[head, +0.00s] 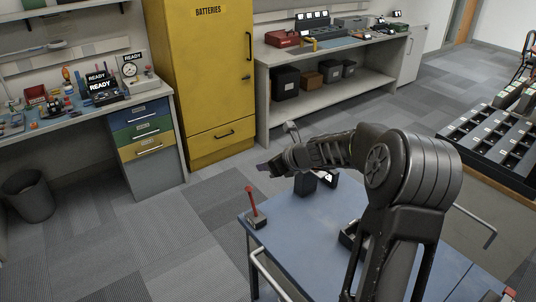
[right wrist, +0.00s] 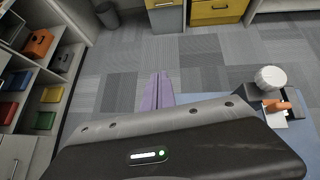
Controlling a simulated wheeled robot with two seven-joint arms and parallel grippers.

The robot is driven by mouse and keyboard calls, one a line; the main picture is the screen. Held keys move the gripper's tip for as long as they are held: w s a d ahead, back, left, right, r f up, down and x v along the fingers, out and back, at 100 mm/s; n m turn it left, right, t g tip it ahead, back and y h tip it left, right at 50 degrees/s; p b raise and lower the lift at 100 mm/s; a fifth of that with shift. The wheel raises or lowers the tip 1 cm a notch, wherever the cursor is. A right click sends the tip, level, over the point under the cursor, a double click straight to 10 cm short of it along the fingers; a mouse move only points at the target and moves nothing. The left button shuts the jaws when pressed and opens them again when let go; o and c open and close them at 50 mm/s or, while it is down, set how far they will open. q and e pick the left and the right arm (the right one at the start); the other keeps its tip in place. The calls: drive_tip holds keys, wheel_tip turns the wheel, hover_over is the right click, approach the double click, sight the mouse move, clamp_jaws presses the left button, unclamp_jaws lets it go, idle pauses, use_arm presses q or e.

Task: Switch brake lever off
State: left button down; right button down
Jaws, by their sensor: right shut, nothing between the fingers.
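The brake lever (head: 251,203) is a thin red handle on a small dark base at the near left corner of the blue table. It stands nearly upright, its top leaning slightly left. My right gripper (head: 263,170) is shut and empty. In the head view it shows beyond the lever and slightly right of it, apart from it, pointing left. In the right wrist view its purple fingers (right wrist: 158,92) are together with floor beyond them. I cannot make out the red lever there. My left gripper is not in view.
The blue table (head: 300,226) holds dark boxes (head: 305,184) under my right arm. A pale round knob (right wrist: 270,78) and an orange piece (right wrist: 278,106) show at right in the wrist view. A yellow cabinet (head: 205,75) and workbenches stand behind. Carpet is clear left of the table.

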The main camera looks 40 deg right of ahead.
drive_tip(key=shift+s+d+r, duration=0.1)
drive_tip(key=shift+s+r, duration=0.15)
drive_tip(key=shift+r, duration=0.6)
drive_tip(key=shift+s+d+r, duration=0.1)
drive_tip(key=shift+s+r, duration=0.1)
drive_tip(key=shift+r, duration=0.6)
drive_tip(key=s+a+f+n+g, duration=0.25)
drive_tip(key=a+f+n, duration=0.3)
drive_tip(key=f, duration=0.35)
drive_tip(key=s+a+f+n+g+y+b, duration=0.15)
drive_tip(key=s+a+f+n, duration=0.25)
drive_tip(key=a+f, duration=0.45)
drive_tip(key=s+a+f+n+g+h+p, duration=0.1)
drive_tip(key=s+a+f+n+g, duration=0.25)
drive_tip(key=f, duration=0.65)
drive_tip(key=s+a+f+n+g+y+b, duration=0.1)
drive_tip(key=s+a+f+n, duration=0.5)
drive_tip(key=s+a+n, duration=0.3)
drive_tip(key=s+a+f+n+g+y, duration=0.1)
drive_tip(key=s+a+f+n, duration=0.5)
drive_tip(key=s+a+n, duration=0.4)
drive_tip(key=shift+s+a+f+b, duration=0.2)
drive_tip(key=shift+s+a+b, duration=0.2)
drive_tip(key=shift+s+a, duration=0.8)
drive_tip(key=shift+d, duration=0.15)
